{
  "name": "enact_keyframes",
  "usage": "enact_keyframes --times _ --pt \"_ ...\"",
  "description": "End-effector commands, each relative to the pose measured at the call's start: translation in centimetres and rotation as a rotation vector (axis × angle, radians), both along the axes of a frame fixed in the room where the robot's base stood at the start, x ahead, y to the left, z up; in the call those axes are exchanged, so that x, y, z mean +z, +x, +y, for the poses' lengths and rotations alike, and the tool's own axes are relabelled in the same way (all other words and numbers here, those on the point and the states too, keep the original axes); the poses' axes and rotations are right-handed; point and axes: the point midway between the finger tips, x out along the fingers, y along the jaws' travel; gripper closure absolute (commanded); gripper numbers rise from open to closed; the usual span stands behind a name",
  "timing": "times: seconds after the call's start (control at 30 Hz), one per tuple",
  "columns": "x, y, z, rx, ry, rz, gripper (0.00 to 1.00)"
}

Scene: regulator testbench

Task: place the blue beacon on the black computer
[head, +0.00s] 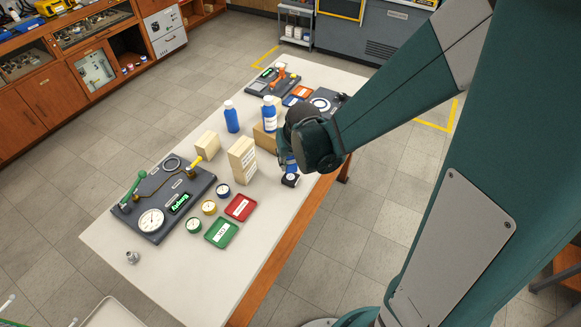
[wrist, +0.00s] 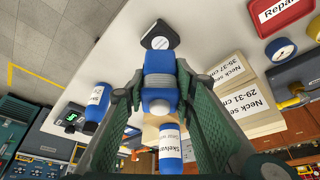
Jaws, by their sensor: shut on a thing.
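My gripper (wrist: 160,84) is shut on a blue object with a pale rounded end, which I take to be the blue beacon (wrist: 160,62). In the head view, the gripper hides most of the beacon (head: 290,166). A small black device with a pale face, which fits the black computer (head: 290,180), lies near the table's right edge, just below the beacon. In the wrist view, the computer (wrist: 159,36) shows just beyond the beacon's far end. I cannot tell whether the two touch.
Two blue bottles (head: 231,118) with white caps, a cardboard box (head: 264,138) and pale labelled boxes (head: 242,158) stand left of my gripper. Red (head: 240,208) and green (head: 222,233) trays, gauges (head: 209,207) and a test panel (head: 163,200) are nearer the front. The front table corner is mostly clear.

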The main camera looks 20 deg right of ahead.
Motion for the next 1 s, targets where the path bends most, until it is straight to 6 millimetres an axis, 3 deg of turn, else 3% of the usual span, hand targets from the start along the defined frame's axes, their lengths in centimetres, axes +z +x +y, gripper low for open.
enact_keyframes --times 0.3,0.7,1.0 --pt "-0.2 0.0 0.0 0.000 0.000 0.000 0.87" --pt "-3.4 0.0 0.0 0.000 0.000 0.000 0.87" --pt "-4.1 0.0 0.0 0.000 0.000 0.000 0.87"
